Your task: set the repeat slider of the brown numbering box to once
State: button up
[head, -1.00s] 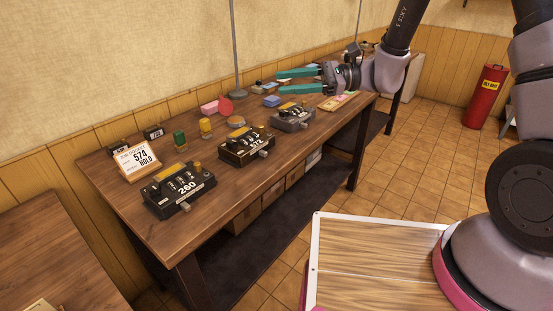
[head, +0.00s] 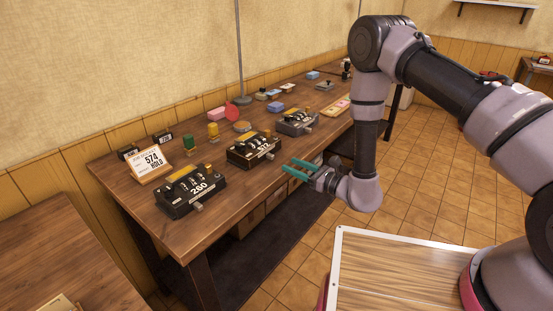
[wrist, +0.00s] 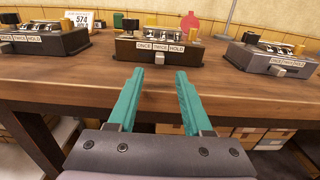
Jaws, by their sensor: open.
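The brown numbering box (head: 254,150) is the middle one of three on the bench; it also shows centred in the wrist view (wrist: 126,52). Its front strip reads ONCE, TWICE, HOLD (wrist: 160,46). A small grey slider tab (wrist: 159,57) shows under the strip, apparently below TWICE. My gripper (head: 290,165) is open and empty in front of the bench edge, near this box. In the wrist view its teal fingers (wrist: 160,72) point toward the box, either side of the tab in the picture, and appear short of it.
A black numbering box (head: 190,190) stands to the left, and a grey one (head: 298,122) to the right. A card reading 574 HOLD (head: 152,164) stands behind the black box. Stamps and pads lie at the back. The bench front edge (wrist: 90,89) runs below the boxes.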

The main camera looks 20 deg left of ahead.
aim_at(273, 157)
jog(key=x, duration=0.8)
jog(key=shift+s, duration=0.1)
grip_shut()
dwell(1.2)
